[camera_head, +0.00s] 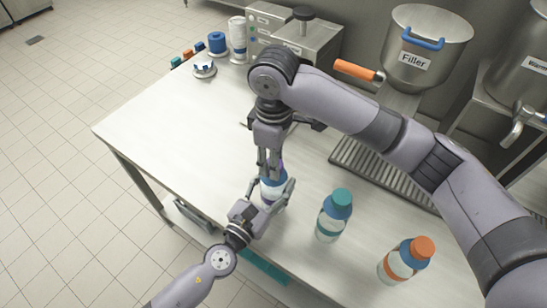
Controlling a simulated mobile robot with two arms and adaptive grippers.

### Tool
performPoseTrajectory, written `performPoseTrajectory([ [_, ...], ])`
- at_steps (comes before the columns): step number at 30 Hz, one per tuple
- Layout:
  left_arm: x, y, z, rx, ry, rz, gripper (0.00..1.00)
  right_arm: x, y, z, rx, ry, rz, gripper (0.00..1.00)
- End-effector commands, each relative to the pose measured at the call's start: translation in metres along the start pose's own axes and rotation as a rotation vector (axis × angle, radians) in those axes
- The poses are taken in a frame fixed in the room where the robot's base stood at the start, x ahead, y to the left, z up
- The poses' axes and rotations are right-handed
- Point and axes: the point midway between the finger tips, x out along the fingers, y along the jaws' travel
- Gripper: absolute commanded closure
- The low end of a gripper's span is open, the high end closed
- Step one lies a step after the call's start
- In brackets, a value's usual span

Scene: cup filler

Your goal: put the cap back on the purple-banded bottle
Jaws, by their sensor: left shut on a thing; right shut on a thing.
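The purple-banded bottle (271,191) stands upright near the table's front edge, a blue shoulder and clear body showing. My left gripper (271,197) comes in from the front left and is shut around the bottle's body. My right gripper (270,168) points straight down above the bottle and is shut on the cap (280,167), of which only a bit of purple shows between the fingers. The cap is at the bottle's mouth; the fingers hide whether it is seated.
A teal-capped bottle (334,216) and an orange-capped bottle (406,260) stand to the right. The filler tank (425,55) and a drip grate (372,170) are behind. Spools (218,43) and small items are at the far left. The table's left part is clear.

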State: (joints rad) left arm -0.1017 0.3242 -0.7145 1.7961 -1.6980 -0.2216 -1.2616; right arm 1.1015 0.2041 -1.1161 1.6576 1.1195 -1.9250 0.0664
Motion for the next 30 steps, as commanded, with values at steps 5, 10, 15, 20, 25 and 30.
performPoseTrajectory([
  [5,-0.0002,-0.0001,-0.0005,0.0,0.001,0.0,1.0,0.0002,-0.0006,-0.0006,0.381,0.005,-0.003,0.75],
  [10,-0.0002,-0.0002,-0.0005,0.0,0.001,0.0,1.0,-0.0001,0.0,-0.0003,0.676,0.006,-0.002,0.75],
  [15,-0.0003,-0.0002,-0.0006,0.0,0.001,0.0,1.0,-0.0004,0.0006,-0.0001,0.686,0.006,0.0,0.75],
  [20,-0.0003,-0.0003,-0.0007,0.0,0.002,-0.001,1.0,-0.0002,0.0006,0.0,0.684,0.006,0.0,0.56],
  [25,-0.0003,-0.0003,-0.0007,0.0,0.002,-0.001,1.0,0.0001,0.0005,0.0002,0.683,0.005,0.0,0.45],
  [30,-0.0003,-0.0004,-0.0007,0.0,0.002,-0.001,1.0,0.0002,0.0005,0.0002,0.683,0.005,0.0,0.44],
])
